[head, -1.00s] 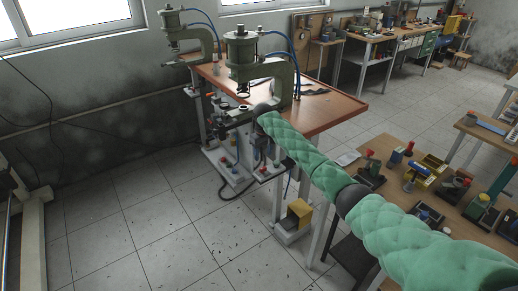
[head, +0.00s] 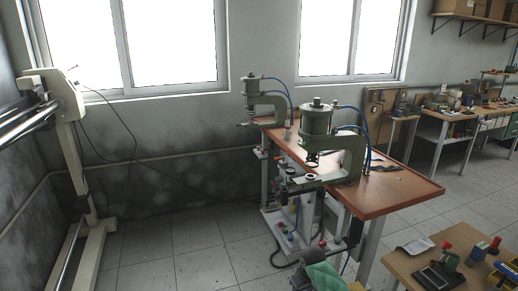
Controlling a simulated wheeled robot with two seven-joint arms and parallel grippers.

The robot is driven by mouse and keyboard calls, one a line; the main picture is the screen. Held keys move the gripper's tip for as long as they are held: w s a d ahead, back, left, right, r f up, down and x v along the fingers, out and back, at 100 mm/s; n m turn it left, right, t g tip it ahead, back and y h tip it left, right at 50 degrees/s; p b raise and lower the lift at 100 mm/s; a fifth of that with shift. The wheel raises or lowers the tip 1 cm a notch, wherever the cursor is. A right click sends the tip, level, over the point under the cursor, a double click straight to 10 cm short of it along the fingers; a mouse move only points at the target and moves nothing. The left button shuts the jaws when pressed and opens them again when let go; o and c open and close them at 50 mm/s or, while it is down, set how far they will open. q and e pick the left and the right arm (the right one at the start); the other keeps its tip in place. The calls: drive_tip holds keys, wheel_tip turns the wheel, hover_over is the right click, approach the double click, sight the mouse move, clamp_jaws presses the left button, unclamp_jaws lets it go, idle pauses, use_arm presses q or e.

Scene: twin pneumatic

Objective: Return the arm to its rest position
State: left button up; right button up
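One of my arms, in a green quilted cover (head: 324,277), shows only as a short piece at the bottom edge of the head view, with a grey end part beside it. No gripper fingers are visible on it. My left gripper is not in view. The nearer green pneumatic press (head: 348,152) and the farther one (head: 276,104) stand on the orange-brown bench (head: 400,192). The visible piece of arm is low, in front of the bench, and appears apart from the presses.
A wooden table (head: 408,265) with small fixtures stands at the lower right. A white frame machine (head: 75,150) stands at the left by the wall. Open tiled floor (head: 190,250) lies between it and the bench. More workbenches (head: 445,125) line the back right.

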drive_tip(key=s+a+f, duration=0.2)
drive_tip(key=s, duration=0.9)
drive_tip(key=s+d+r+m+t, duration=0.1)
drive_tip(key=s+d+r, duration=0.15)
drive_tip(key=s, duration=0.75)
drive_tip(key=s+d+r+m+t, duration=0.15)
drive_tip(key=s+r, duration=0.25)
drive_tip(key=s, duration=0.7)
drive_tip(key=s+d+r+m, duration=0.1)
drive_tip(key=s+d+r, duration=0.25)
drive_tip(key=s, duration=0.65)
drive_tip(key=s+f+x, duration=0.1)
drive_tip(key=s+x, duration=0.1)
drive_tip(key=x, duration=0.9)
drive_tip(key=s+x, duration=0.3)
drive_tip(key=x, duration=0.9)
drive_tip(key=s+f+g, duration=0.1)
drive_tip(key=s+f, duration=0.3)
drive_tip(key=f, duration=0.7)
drive_tip(key=s+f, duration=0.3)
drive_tip(key=f, duration=0.9)
drive_tip(key=shift+s+a+f+g, duration=0.25)
drive_tip(key=shift+s+f+g, duration=0.1)
drive_tip(key=shift+s, duration=0.05)
drive_tip(key=shift+s+n, duration=0.1)
drive_tip(key=shift+n, duration=0.15)
